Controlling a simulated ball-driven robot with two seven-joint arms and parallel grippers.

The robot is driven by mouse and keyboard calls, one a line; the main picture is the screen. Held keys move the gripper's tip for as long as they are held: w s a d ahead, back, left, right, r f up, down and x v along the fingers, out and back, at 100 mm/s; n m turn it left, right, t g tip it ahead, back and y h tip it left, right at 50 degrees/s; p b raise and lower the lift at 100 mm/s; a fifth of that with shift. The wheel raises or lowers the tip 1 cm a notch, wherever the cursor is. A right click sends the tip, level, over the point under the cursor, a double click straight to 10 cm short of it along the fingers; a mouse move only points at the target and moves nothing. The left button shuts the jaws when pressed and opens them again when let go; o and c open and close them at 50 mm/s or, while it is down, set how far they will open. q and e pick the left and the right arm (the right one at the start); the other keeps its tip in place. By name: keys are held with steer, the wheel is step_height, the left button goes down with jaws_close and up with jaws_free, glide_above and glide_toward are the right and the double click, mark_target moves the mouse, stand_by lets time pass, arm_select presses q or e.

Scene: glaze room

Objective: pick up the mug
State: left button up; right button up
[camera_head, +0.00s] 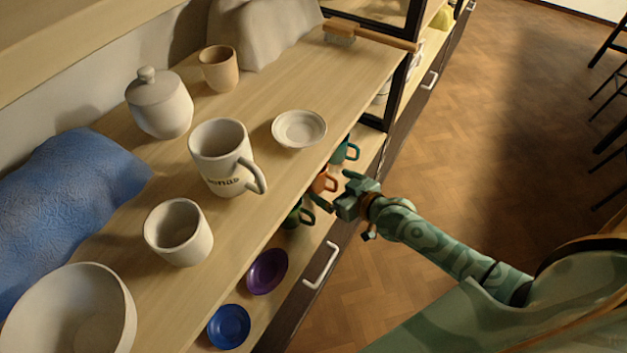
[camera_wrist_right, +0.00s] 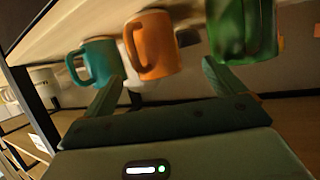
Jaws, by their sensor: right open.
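Several mugs show, and the task does not say which one. On the lower shelf stand a teal mug (camera_head: 347,150), an orange mug (camera_head: 322,182) and a green mug (camera_head: 293,217), partly hidden by the upper board. A large white mug with dark lettering (camera_head: 217,159) stands on the top board. My right gripper (camera_head: 335,190) is open at the lower shelf's front, by the orange mug. In the right wrist view, which looks upside down, the orange mug (camera_wrist_right: 155,45) lies ahead between the open fingers, with teal (camera_wrist_right: 98,62) and green (camera_wrist_right: 240,30) mugs either side. My left gripper is out of view.
A purple plate (camera_head: 267,271) and a blue plate (camera_head: 229,326) lie on the lower shelf. The upper board (camera_head: 255,225) overhangs the colored mugs. A lidded jar (camera_head: 160,105), white cup (camera_head: 178,232), saucer (camera_head: 299,128), bowl (camera_head: 70,315) and brush (camera_head: 370,36) are on top.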

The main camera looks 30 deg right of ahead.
mark_target(323, 181)
steer(key=shift+x, duration=1.05)
steer(key=w+f+b, duration=0.1)
steer(key=w+b, duration=0.1)
steer(key=w+f+b, duration=0.1)
steer(key=w, duration=0.1)
steer(key=shift+a+f+b, duration=0.15)
steer(key=shift+f+b, duration=0.25)
steer(key=shift+w, duration=0.3)
steer(key=shift+r, duration=0.2)
steer(key=c, duration=1.2)
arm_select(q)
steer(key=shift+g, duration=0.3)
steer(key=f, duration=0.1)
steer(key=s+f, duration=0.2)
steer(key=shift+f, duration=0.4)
